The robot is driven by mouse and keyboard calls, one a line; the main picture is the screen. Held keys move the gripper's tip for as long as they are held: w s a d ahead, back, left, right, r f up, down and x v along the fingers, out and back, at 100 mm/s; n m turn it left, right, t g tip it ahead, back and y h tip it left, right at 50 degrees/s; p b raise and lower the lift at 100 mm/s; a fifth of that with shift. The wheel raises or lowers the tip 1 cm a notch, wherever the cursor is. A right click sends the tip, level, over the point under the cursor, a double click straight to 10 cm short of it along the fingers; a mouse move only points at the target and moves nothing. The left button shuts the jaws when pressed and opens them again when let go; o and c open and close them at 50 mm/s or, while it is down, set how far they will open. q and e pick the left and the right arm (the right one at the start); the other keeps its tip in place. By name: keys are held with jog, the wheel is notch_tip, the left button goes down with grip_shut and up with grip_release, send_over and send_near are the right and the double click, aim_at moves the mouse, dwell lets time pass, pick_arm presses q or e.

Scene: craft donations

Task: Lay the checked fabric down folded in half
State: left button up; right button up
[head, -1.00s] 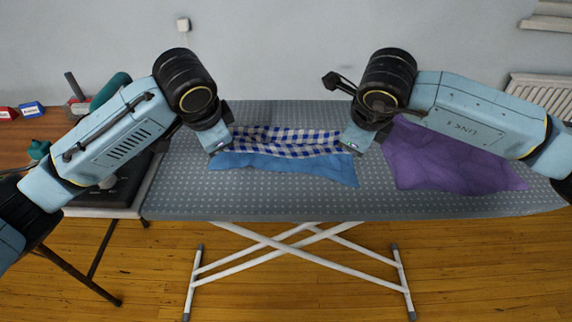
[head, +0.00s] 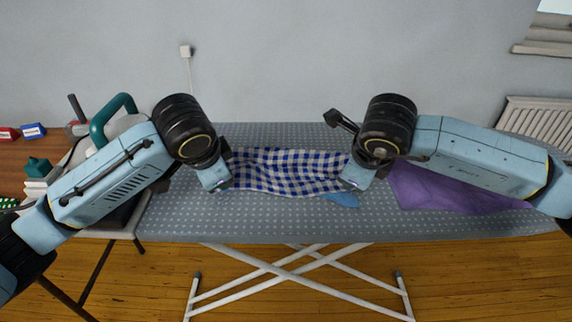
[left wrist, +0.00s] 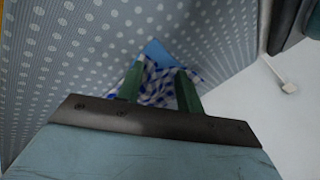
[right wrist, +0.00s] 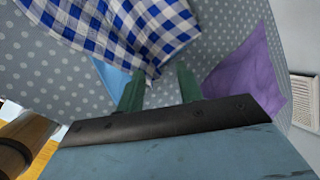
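The blue-and-white checked fabric (head: 285,172) lies on the dotted ironing board, between my two grippers. A plain blue patch (head: 343,200) shows from under its front right edge. I cannot tell whether this is the fabric's other side or another cloth. My left gripper (head: 222,187) is at the fabric's front left corner. In the left wrist view its fingers (left wrist: 160,75) stand apart, with checked cloth seen between them. My right gripper (head: 350,187) is at the front right corner. In the right wrist view its fingers (right wrist: 160,75) also stand apart, around the checked corner's tip.
The ironing board (head: 270,222) has bare room in front of the fabric. A purple cloth (head: 430,188) lies to the right, partly under my right arm. A brown table (head: 15,165) with boxes and a green-handled object (head: 112,112) stands at the left.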

pick_arm(q)
jog(key=shift+s+d+f, duration=0.1)
jog(key=shift+s+f, duration=0.05)
jog(key=shift+f, duration=0.1)
pick_arm(e)
jog(key=shift+s+a+f, duration=0.1)
jog(key=shift+s+f, duration=0.1)
jog(key=shift+f, duration=0.05)
pick_arm(q)
jog(key=v, duration=1.1)
jog(key=shift+s+f, duration=0.2)
jog(key=shift+s, duration=0.1)
pick_arm(e)
jog(key=v, duration=1.1)
jog(key=shift+s+f, duration=0.2)
jog(key=shift+s, duration=0.05)
